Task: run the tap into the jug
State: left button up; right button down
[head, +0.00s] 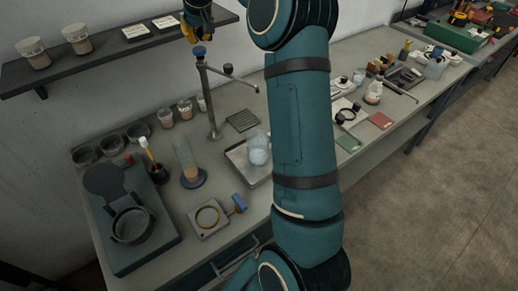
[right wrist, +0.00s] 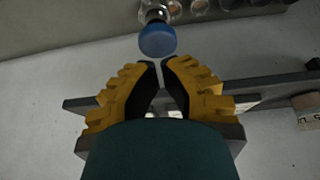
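The tap (head: 211,105) is a grey metal post on the bench with a side spout (head: 232,75) reaching right and a blue knob (head: 198,51) on top. A clear jug (head: 258,148) stands upright on a shallow metal tray (head: 238,158), below the spout's end in the picture; no stream of water shows. My right gripper (head: 194,36) is just above the knob in the head view. In the right wrist view, its yellow fingers (right wrist: 160,62) have a narrow gap with nothing between them, and the blue knob (right wrist: 157,40) lies just beyond the tips. My left gripper is out of view.
A wall shelf (head: 110,52) with two cups and small cards is left of the gripper. A dark grated plate (head: 242,121) lies near the tap. A row of cups (head: 166,117) stands behind left. My arm hides the bench's middle.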

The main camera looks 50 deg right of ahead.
jog(key=shift+f, duration=0.3)
jog(key=shift+f+b, duration=0.35)
